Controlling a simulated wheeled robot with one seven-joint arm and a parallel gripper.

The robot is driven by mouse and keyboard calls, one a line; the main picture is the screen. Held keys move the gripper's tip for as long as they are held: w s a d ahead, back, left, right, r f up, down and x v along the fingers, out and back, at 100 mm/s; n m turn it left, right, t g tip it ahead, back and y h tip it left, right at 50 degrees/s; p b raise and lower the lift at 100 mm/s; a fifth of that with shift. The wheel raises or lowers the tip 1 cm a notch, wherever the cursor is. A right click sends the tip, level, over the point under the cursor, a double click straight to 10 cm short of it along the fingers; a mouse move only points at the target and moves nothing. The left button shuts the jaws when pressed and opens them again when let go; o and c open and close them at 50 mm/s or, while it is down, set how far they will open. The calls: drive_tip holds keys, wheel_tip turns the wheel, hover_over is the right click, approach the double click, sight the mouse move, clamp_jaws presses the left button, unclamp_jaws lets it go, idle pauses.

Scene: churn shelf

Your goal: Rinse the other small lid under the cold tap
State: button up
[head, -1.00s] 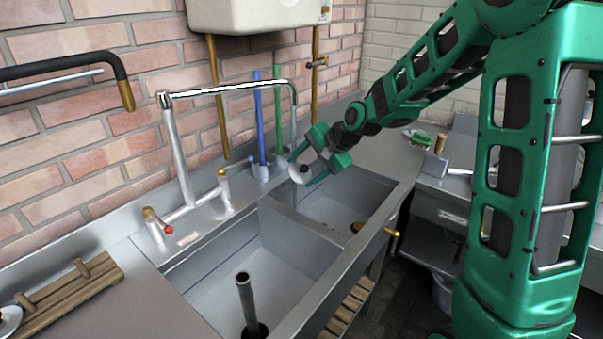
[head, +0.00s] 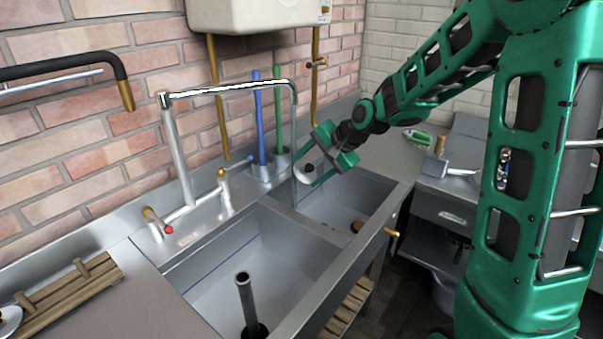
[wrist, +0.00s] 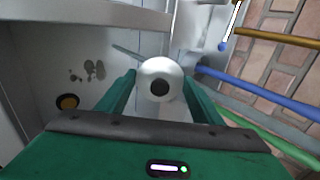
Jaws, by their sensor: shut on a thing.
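A small white lid (head: 303,176) with a dark round knob is held in my gripper (head: 324,164), over the far sink basin. In the wrist view the lid (wrist: 160,72) sits between the two green fingers, with the knob facing the camera. The tall tap spout (head: 230,88) arches over the sink. A thin vertical streak (head: 294,150) hangs below its end, just left of the lid, and looks like running water. I cannot tell whether it touches the lid. The cold tap's blue end (wrist: 223,46) shows in the wrist view; a red-marked tap (head: 168,229) is at the left.
The near basin (head: 230,285) holds an upright standpipe (head: 245,300). A metal divider separates the basins. Blue and green handles (head: 258,120) stand behind the sink. A wooden rack (head: 70,285) lies at the left, and a green brush-like thing (head: 417,137) on the right counter.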

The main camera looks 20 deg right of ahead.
drive_tip(key=s+d+r, duration=0.4)
drive_tip(key=s, duration=0.2)
drive_tip(key=shift+s+d, duration=0.3)
drive_tip(key=shift+d, duration=0.05)
idle(0.5)
idle(0.7)
